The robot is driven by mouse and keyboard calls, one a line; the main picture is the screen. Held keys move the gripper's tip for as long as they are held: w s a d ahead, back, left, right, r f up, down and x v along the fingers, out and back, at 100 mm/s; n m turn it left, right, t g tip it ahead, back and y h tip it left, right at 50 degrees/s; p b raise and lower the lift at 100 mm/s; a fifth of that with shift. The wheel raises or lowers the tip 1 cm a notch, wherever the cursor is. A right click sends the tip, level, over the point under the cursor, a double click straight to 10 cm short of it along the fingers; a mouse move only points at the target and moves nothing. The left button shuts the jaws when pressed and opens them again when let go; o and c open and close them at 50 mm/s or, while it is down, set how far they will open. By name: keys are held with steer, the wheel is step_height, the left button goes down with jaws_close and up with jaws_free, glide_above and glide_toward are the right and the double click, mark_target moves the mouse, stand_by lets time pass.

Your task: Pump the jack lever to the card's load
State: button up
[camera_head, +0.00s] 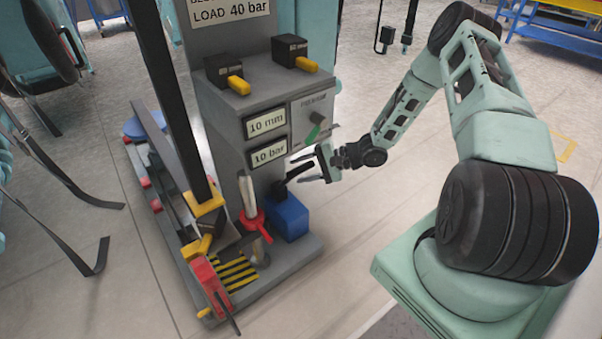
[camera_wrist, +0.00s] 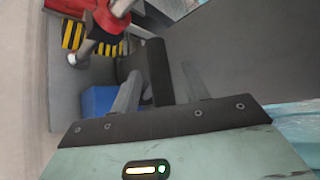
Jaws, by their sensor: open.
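The card (camera_head: 231,13) at the top of the grey stand reads "LOAD 40 bar". Two displays on the stand's front read "10 mm" (camera_head: 266,123) and "10 bar" (camera_head: 269,152). A blue pump block (camera_head: 290,216) sits at the stand's foot, with the black jack lever (camera_head: 292,176) rising from it towards my gripper (camera_head: 304,170). In the wrist view the black lever (camera_wrist: 159,72) stands between the two spread fingers of my gripper (camera_wrist: 160,80), apparently nearer the left finger. My gripper is open; whether a finger touches the lever is unclear.
A red-collared cylinder (camera_head: 250,215) and a yellow-black striped plate (camera_head: 236,272) are left of the pump block. Two black boxes with yellow handles (camera_head: 238,84) top the stand's ledge. Open floor (camera_head: 370,215) lies to the right.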

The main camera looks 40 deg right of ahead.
steer(key=shift+w+a+f, duration=0.1)
steer(key=shift+w+a, duration=0.1)
steer(key=shift+a, duration=0.05)
jaws_close()
steer(key=s+f+n+t+y+b, duration=0.1)
steer(key=s+f+n+t+b, duration=0.1)
steer(key=s+f, duration=0.4)
steer(key=shift+s+d+f+b, duration=0.15)
steer(key=shift+s+f+b, duration=0.15)
steer(key=shift+f+b, duration=0.5)
steer(key=shift+f, duration=0.15)
jaws_free()
